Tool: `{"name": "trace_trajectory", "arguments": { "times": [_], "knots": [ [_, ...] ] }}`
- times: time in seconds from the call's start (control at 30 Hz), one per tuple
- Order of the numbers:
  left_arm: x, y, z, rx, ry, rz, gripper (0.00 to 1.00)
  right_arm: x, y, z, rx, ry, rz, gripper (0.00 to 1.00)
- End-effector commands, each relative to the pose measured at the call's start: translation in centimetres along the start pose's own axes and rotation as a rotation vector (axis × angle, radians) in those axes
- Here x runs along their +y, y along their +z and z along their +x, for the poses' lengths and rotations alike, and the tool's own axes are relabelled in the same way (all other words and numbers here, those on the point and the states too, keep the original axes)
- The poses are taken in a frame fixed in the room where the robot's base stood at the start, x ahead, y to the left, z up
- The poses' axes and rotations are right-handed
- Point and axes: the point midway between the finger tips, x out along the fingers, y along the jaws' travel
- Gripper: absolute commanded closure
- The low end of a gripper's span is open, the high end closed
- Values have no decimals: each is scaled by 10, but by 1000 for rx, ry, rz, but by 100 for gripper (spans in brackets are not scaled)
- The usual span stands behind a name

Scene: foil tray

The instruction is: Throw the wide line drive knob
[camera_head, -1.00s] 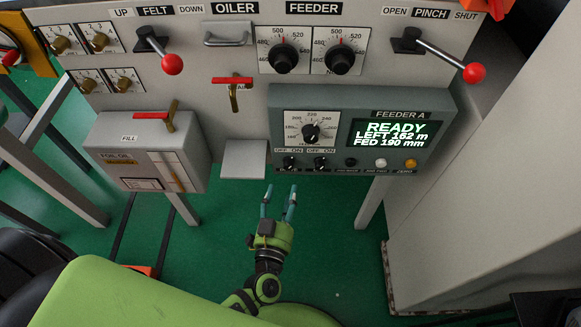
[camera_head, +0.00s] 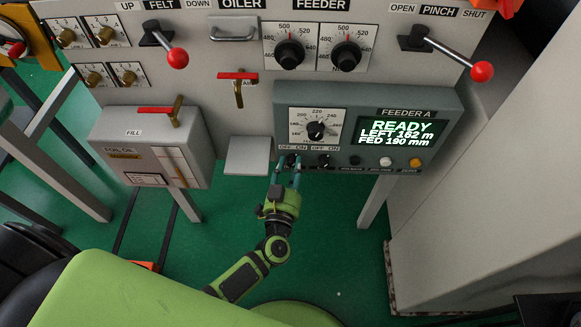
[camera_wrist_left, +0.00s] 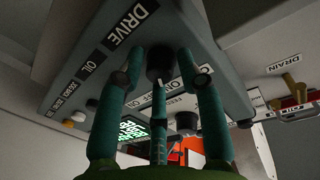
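The FEEDER A box (camera_head: 450,110) is a grey-green panel with a lit screen and a row of controls along its lower edge. The drive knob (camera_wrist_left: 160,60) is small and black, beside the DRIVE label in the left wrist view. It is the left one of two OFF/ON knobs in the head view, partly hidden by my fingers. My left gripper (camera_head: 287,163) reaches up from below, its fingers apart on either side of this knob. In the left wrist view the gripper (camera_wrist_left: 160,70) shows gaps beside the knob; contact is not clear. My right gripper is not in view.
The other OFF/ON knob (camera_head: 323,161) sits close to the right. The box's dial (camera_head: 316,130) is just above. A grey plate (camera_head: 248,155) is left of the gripper, and the foil oil tank (camera_head: 150,150) farther left. Open green floor lies below.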

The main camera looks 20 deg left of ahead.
Motion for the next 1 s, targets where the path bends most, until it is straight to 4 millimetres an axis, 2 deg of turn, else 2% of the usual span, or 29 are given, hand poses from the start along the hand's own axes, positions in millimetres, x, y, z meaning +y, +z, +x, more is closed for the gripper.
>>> {"name": "trace_trajectory", "arguments": {
  "times": [0.03, 0.07, 0.4, 0.67, 0.87, 1.0],
  "knots": [
    [0, 0, 0, 0, 0, 0, 95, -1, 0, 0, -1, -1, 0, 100],
    [0, 0, 0, 0, 0, 0, 100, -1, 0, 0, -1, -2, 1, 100],
    [0, 1, 0, 1, -1, -18, 100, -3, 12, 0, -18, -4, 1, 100],
    [0, 3, -1, 15, -5, -138, 100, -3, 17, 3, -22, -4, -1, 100],
    [2, 4, -1, 37, -11, -304, 100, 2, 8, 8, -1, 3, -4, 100],
    [2, 5, -1, 55, -16, -436, 100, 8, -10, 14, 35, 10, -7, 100]
  ]
}}
